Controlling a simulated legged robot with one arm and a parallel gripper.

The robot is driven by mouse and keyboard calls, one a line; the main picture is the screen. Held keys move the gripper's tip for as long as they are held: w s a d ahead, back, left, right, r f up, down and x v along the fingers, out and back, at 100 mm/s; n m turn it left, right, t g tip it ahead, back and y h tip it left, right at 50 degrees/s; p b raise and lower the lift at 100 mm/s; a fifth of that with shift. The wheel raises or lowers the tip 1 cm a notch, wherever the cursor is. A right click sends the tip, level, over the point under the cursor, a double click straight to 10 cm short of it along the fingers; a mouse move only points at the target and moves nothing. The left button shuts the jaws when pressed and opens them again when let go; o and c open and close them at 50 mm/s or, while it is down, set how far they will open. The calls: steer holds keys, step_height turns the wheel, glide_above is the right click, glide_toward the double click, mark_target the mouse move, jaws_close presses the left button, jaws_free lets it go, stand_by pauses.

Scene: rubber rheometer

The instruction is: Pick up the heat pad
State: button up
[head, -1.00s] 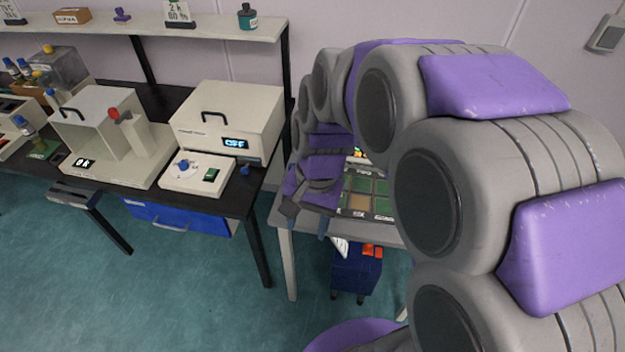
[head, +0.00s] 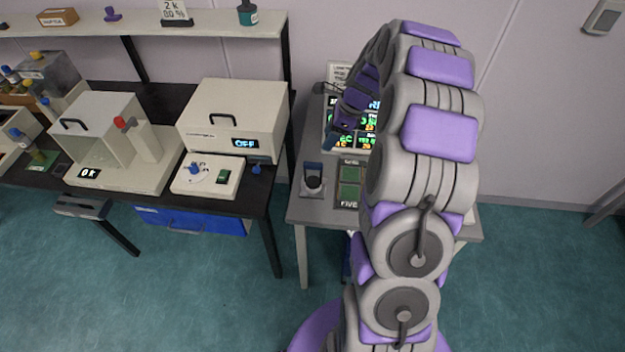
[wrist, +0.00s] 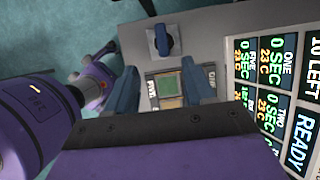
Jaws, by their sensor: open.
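No part is labelled heat pad. In the head view my arm partly hides the gripper and the table.
A lit display (head: 345,138) stands at the table's back, close to my gripper; it fills the right of the wrist view (wrist: 270,85). The grey table (head: 310,212) has some bare surface. A dark bench left holds a cream machine reading OFF (head: 232,112) and other devices.

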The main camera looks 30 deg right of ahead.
mark_target(315, 163)
steer(key=b+x, duration=0.3)
steer(key=x, duration=1)
steer(key=shift+a+f+b, duration=0.1)
steer(key=shift+f+b, duration=0.05)
steer(key=shift+b, duration=0.2)
steer(key=f, duration=0.1)
steer(key=f+b, duration=0.1)
steer(key=f, duration=0.1)
steer(key=shift+w+f, duration=0.15)
steer(key=shift+w, duration=0.2)
steer(key=shift+d+f, duration=0.15)
steer(key=shift+d, duration=0.2)
steer(key=shift+a, duration=0.75)
steer(key=c, duration=0.4)
steer(key=shift+d, duration=0.1)
steer(key=c, duration=0.3)
steer(key=shift+d, duration=0.4)
jaws_close()
